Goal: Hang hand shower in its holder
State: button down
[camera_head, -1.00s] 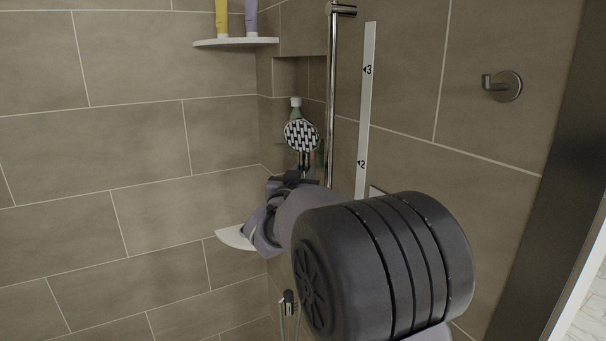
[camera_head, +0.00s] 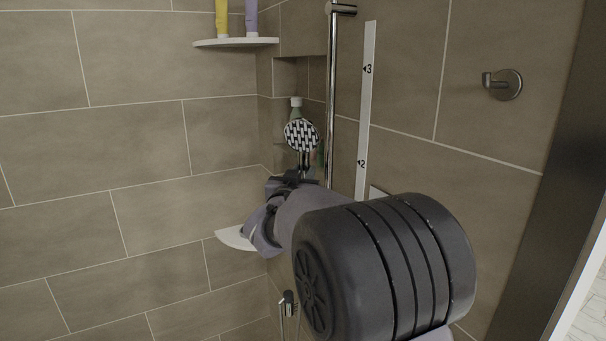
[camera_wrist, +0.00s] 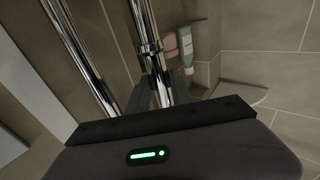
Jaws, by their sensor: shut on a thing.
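The hand shower (camera_head: 301,134) shows in the head view with its round, black-and-white patterned face up and its handle running down into my gripper (camera_head: 293,178). My gripper is shut on the handle, beside the lower visible part of the chrome rail (camera_head: 333,100). In the wrist view, a chrome bar with a ring, apparently the handle (camera_wrist: 147,40), rises from between the dark fingers (camera_wrist: 163,95). A second chrome bar, apparently the rail (camera_wrist: 80,50), stands to its left with a gap between. I cannot make out the holder; my arm hides the lower rail.
A corner shelf (camera_head: 236,42) with yellow and purple tubes is above left. A lower corner shelf (camera_head: 232,238) is beside my wrist. A bottle (camera_head: 296,103) stands behind the shower head. A numbered strip (camera_head: 366,100) and a wall hook (camera_head: 503,85) are to the right.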

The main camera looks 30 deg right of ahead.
notch_tip(320, 180, down, 8)
jog(key=b, duration=0.7)
dwell(2.2)
jog(key=c, duration=1.1)
grip_release()
jog(key=shift+o, duration=0.2)
jog(key=p+v, duration=0.1)
jog(key=v, duration=1.6)
jog(key=shift+s, duration=0.2)
jog(key=shift+a, duration=0.15)
